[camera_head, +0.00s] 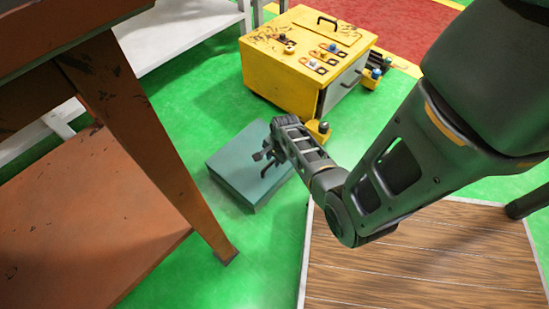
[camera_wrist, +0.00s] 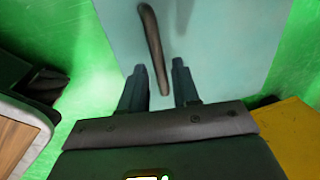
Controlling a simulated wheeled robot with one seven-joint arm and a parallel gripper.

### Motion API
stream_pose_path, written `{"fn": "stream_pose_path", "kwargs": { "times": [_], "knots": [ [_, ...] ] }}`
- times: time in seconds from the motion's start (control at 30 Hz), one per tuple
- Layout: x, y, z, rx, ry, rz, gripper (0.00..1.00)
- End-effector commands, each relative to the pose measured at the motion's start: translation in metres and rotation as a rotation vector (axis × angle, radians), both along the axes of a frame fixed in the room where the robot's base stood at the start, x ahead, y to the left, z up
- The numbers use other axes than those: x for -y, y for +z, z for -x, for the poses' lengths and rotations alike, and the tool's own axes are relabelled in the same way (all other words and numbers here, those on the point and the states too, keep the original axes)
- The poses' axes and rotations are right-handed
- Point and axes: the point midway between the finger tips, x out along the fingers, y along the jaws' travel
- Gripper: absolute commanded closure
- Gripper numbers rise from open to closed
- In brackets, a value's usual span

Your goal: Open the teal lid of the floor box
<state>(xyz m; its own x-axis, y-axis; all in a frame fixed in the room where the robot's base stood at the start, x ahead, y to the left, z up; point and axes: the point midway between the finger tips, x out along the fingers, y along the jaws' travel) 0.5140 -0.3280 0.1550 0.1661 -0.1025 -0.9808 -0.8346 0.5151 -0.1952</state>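The teal floor box (camera_head: 243,178) stands on the green floor with its lid shut. The teal lid (camera_wrist: 230,40) fills the upper middle of the wrist view. A dark curved bar handle (camera_wrist: 153,45) is on the lid. My gripper (camera_head: 264,158) is over the box in the head view. In the wrist view my gripper (camera_wrist: 160,68) has its two fingers apart, with the near end of the handle between them. I cannot tell whether the fingers touch the handle.
A yellow cabinet (camera_head: 290,75) with knobs on top stands behind the box. A rusty orange bench (camera_head: 120,130) is at the left. A wooden-topped platform (camera_head: 420,260) is at the front right. Green floor (camera_head: 190,100) is free left of the cabinet.

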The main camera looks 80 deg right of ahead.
Motion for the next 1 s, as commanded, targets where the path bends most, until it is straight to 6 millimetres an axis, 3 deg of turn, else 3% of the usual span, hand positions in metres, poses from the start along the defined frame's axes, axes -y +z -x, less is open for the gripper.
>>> {"fn": "stream_pose_path", "kwargs": {
  "times": [0.3, 0.8, 1.0],
  "knots": [
    [0.0, 0.0, 0.0, 0.0, 0.0, 0.0, 1.0],
    [0.0, 0.0, 0.0, -0.002, 0.0, -0.001, 1.0],
    [0.002, 0.011, -0.004, -0.028, 0.002, -0.016, 1.0]
  ]
}}
